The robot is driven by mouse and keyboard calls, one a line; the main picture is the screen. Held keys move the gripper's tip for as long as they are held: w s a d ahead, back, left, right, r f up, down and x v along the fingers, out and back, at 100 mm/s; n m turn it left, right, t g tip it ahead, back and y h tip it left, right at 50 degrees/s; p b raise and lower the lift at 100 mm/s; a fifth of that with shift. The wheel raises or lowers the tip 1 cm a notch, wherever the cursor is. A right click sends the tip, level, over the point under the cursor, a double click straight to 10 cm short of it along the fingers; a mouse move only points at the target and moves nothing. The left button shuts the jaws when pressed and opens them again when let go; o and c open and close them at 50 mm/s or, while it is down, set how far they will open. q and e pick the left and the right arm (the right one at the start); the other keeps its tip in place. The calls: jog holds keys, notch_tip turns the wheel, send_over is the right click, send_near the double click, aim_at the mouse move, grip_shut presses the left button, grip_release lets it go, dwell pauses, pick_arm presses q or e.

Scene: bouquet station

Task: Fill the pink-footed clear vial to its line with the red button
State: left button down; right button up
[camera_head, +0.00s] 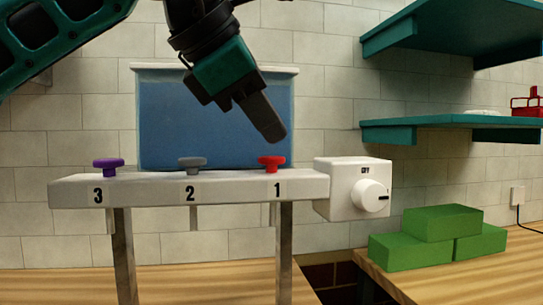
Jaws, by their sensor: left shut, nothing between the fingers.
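The red button (271,162) stands on top of the white dispenser bar (147,193), above the label 1. A grey button (191,164) is above label 2 and a purple button (108,166) above label 3. My left gripper (272,137) comes down from the upper left, shut and empty. Its fingertips appear just above the red button, with a small gap in the picture. The pink-footed clear vial does not show in this view. My right gripper does not show either.
A white box with a round knob (371,195), marked OFF, is at the bar's right end. A blue tank (180,120) is behind the bar. Green blocks (410,250) sit on the wooden counter (450,278) at right. Teal shelves (450,125) hang on the right wall.

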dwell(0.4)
pick_arm(q)
jog(key=shift+f+b, duration=0.3)
jog(key=shift+f, duration=0.15)
jog(key=shift+f, duration=0.25)
dwell(0.3)
jog(key=shift+f+b, duration=0.35)
jog(key=shift+b, duration=0.1)
dwell(0.4)
jog(key=shift+r, duration=0.1)
jog(key=shift+r+p, duration=0.9)
jog(key=shift+p, duration=0.05)
